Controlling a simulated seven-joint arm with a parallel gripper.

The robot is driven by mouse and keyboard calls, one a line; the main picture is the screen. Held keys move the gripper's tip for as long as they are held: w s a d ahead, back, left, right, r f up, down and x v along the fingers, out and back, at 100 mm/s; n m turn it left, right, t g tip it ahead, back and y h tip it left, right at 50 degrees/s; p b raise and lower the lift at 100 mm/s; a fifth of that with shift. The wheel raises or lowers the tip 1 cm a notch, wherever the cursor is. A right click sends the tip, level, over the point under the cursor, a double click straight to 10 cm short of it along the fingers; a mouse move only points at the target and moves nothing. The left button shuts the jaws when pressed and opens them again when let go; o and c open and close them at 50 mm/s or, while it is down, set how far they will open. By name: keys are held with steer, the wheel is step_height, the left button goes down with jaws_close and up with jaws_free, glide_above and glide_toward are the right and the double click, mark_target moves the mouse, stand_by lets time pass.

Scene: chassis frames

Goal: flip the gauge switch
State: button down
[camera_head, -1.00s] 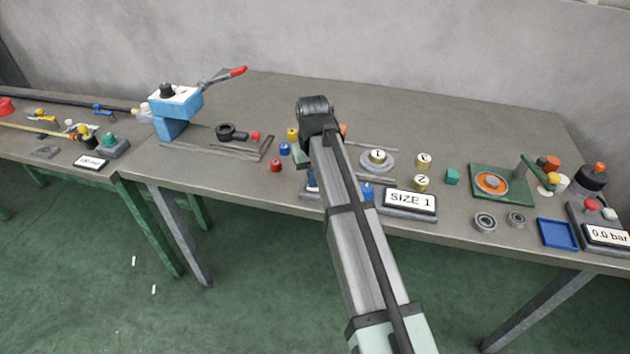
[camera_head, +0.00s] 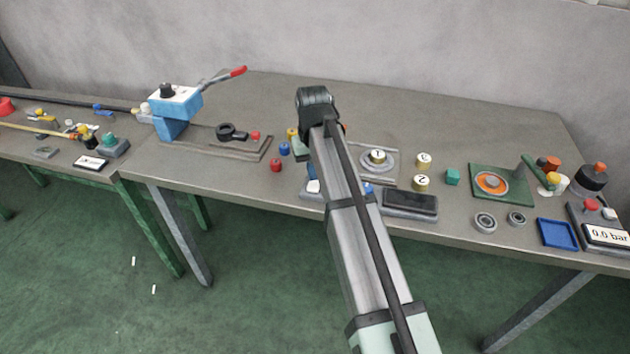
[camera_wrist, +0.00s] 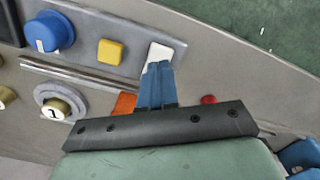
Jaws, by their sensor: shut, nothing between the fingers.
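The white switch (camera_wrist: 160,52) sits on a grey panel beside a yellow button (camera_wrist: 110,52) and a blue knob (camera_wrist: 45,33). It also shows in the head view (camera_head: 313,186), just left of my arm. My gripper (camera_wrist: 158,66) is shut and empty, its blue fingertips right at the switch's near edge in the wrist view; I cannot tell whether they touch it. In the head view my arm hides most of the gripper. The gauge display (camera_head: 410,202) is dark. A brass cylinder marked 1 (camera_head: 377,156) stands on a round grey seat.
Two brass cylinders (camera_head: 423,170) and a teal cube (camera_head: 452,177) stand right of the seat. Red (camera_head: 275,165) and blue (camera_head: 284,149) pieces lie left of my arm. A green fixture (camera_head: 500,198) and blue tray (camera_head: 558,234) are further right. The table behind is clear.

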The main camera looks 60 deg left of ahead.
mark_target(313, 187)
steer(key=shift+r, duration=2.1)
